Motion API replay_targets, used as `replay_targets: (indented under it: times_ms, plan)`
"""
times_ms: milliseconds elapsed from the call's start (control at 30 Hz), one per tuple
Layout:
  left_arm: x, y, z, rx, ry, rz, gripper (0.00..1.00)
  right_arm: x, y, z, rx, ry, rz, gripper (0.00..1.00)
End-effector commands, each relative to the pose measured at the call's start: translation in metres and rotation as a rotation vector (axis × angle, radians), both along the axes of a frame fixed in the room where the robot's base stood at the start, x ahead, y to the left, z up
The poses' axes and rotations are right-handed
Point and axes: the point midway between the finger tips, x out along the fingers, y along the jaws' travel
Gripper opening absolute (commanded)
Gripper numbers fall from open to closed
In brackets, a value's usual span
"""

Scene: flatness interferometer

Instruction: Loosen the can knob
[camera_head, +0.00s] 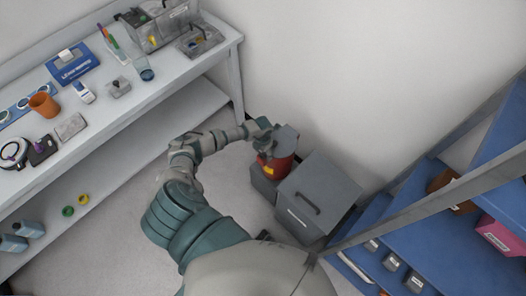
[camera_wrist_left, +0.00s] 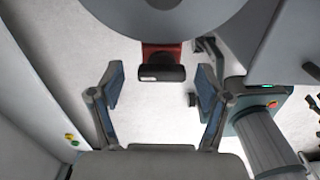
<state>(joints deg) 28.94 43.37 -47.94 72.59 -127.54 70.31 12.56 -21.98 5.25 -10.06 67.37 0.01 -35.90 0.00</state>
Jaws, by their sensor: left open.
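A red can (camera_head: 274,166) with a yellow label and a grey lid (camera_head: 288,138) stands on a grey box by the wall. In the left wrist view the lid (camera_wrist_left: 190,22) is a large grey disc at the top. A black knob or handle (camera_wrist_left: 161,74) sits on a red part (camera_wrist_left: 160,50) below the disc. My left gripper (camera_head: 266,132) is beside the can's top. Its open fingers (camera_wrist_left: 160,82) stand either side of the black piece, with gaps on both sides. I cannot tell how deep it lies between them. My right gripper is out of view.
A dark grey bin (camera_head: 318,187) with a handle stands right of the can. A white workbench (camera_head: 135,100) with tools runs along the left. A blue shelf (camera_head: 440,245) stands at the right. Bare floor (camera_head: 105,240) lies below the bench.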

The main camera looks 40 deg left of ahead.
Motion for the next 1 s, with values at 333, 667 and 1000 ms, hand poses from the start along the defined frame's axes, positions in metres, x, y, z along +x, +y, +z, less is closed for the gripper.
replay_targets:
  times_ms: [333, 667, 1000]
  plan:
    - [0.001, 0.001, 0.051, 0.0, -0.003, -0.003, 0.77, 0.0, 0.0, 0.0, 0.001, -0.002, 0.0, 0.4]
    - [0.002, 0.001, 0.11, -0.001, -0.001, -0.001, 0.77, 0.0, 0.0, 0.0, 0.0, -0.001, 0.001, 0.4]
    - [0.002, 0.001, 0.118, -0.001, 0.0, 0.0, 0.77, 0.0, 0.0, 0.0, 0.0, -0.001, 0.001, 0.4]
